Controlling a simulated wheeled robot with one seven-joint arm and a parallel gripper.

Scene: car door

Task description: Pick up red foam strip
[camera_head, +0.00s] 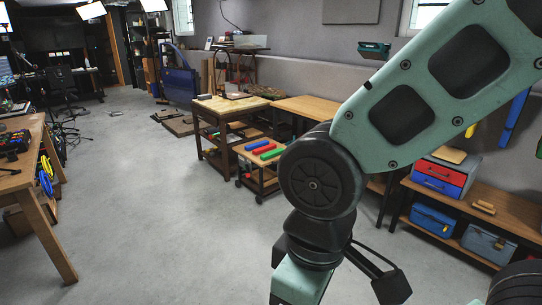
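The red foam strip (264,149) lies on top of a low wheeled cart (246,161), between a blue strip (257,144) and a green strip (273,154). It is small and far off in the view. My arm fills the right half of the picture, much nearer than the cart. Black parts of my gripper (391,287) show at the bottom edge, well apart from the strip. The rest of the gripper is hidden behind my arm link or cut off, so its opening is unclear.
A wooden workbench (222,106) stands beside the cart, with a longer table (305,108) behind. A shelf unit with toolboxes (434,221) is at right. A wooden table (22,175) stands at left. The grey floor (135,215) between is clear. A blue car door (178,80) stands farther back.

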